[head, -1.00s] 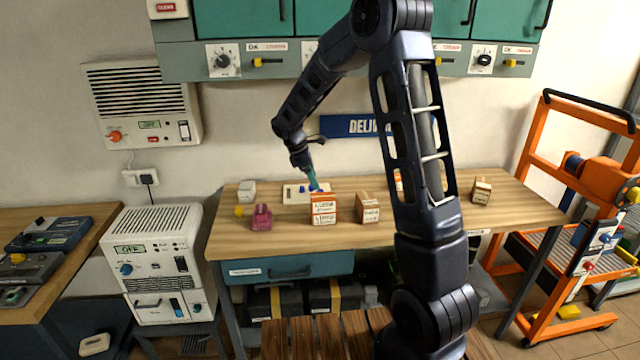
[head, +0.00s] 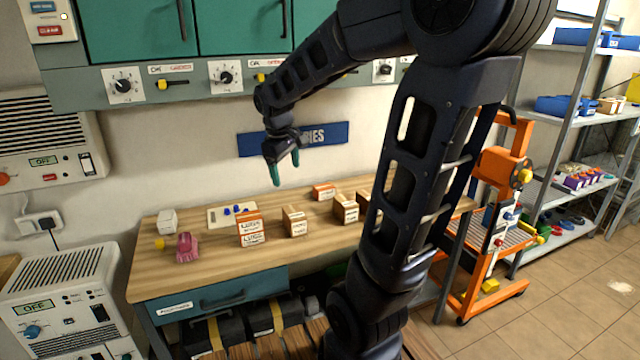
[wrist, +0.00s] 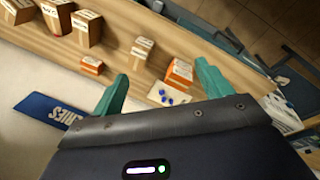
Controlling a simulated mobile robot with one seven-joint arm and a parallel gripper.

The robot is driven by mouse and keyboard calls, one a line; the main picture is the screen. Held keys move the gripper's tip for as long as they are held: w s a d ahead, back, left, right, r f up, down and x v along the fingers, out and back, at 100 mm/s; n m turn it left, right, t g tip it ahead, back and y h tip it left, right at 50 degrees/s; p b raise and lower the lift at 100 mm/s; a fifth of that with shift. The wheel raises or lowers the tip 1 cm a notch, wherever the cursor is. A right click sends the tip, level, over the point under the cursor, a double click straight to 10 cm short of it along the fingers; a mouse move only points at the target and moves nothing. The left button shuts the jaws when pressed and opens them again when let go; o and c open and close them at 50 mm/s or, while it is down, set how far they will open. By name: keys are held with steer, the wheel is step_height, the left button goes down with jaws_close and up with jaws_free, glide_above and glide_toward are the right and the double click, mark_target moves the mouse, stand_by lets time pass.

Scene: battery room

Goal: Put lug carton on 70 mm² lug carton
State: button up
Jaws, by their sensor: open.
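In the head view an orange-and-white lug carton (head: 250,228) stands near the bench's front left. It carries two label bands, one above the other, and may be two cartons stacked; I cannot tell. It also shows in the wrist view (wrist: 179,73). A flatter orange-and-white carton (head: 323,191) lies farther back, also in the wrist view (wrist: 91,66). The 70 mm² marking is too small to read on either. My gripper (head: 285,168) is open and empty, raised above the bench and clear of the cartons. Its teal fingers spread apart in the wrist view (wrist: 160,85).
Brown cartons (head: 295,221) and (head: 346,208) stand to the right on the wooden bench. A pale tray (head: 216,219) with blue pieces lies behind the orange carton. A pink object (head: 187,247) and a white block (head: 167,221) are left. My arm hides the bench's right part.

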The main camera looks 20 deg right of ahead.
steer(key=s+d+r+m+t+y, duration=0.1)
steer(key=s+d+m, duration=0.3)
steer(key=s, duration=1)
steer(key=m+t, duration=0.1)
steer(key=m, duration=0.2)
steer(key=shift+s+d+t+y, duration=0.15)
steer(key=shift+s+t+y, duration=0.15)
steer(key=shift+s, duration=0.1)
